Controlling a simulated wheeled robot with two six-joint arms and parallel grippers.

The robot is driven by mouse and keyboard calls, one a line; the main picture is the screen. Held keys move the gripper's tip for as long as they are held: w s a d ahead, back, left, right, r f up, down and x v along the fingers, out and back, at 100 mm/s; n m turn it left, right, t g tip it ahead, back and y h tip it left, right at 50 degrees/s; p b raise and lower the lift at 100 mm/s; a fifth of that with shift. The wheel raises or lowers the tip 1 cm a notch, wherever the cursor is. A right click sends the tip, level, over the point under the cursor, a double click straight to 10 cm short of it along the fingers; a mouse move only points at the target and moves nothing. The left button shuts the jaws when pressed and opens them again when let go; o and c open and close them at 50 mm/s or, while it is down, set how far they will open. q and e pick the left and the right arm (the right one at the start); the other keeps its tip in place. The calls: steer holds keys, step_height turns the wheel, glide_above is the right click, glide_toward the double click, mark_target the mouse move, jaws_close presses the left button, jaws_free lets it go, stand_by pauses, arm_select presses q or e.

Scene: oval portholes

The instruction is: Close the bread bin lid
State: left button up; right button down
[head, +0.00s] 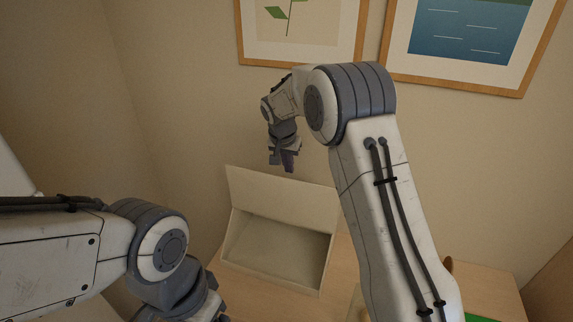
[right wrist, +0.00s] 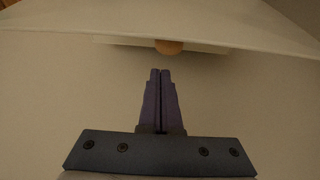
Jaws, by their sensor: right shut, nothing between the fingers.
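The bread bin (head: 270,247) is a cream box on the table, its inside open to view. Its lid (head: 280,200) stands raised, tilted up at the bin's back edge. My right gripper (head: 288,166) hangs above the lid's top edge with its fingers pointing down. In the right wrist view its dark purple fingers (right wrist: 160,75) are pressed together with nothing between them. A pale panel, seemingly the lid (right wrist: 230,22), crosses the top there, with a round brown knob (right wrist: 168,46) ahead of the fingertips. Contact cannot be told. My left arm is at lower left; its fingers do not show.
The wooden table (head: 490,285) extends right of the bin. A green item (head: 482,317) and a partly hidden brown object (head: 448,264) are at lower right. The beige wall stands close behind the bin, with two framed pictures (head: 302,25) (head: 470,40) above.

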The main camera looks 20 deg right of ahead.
steer(key=shift+s+a, duration=0.5)
steer(key=shift+s, duration=0.2)
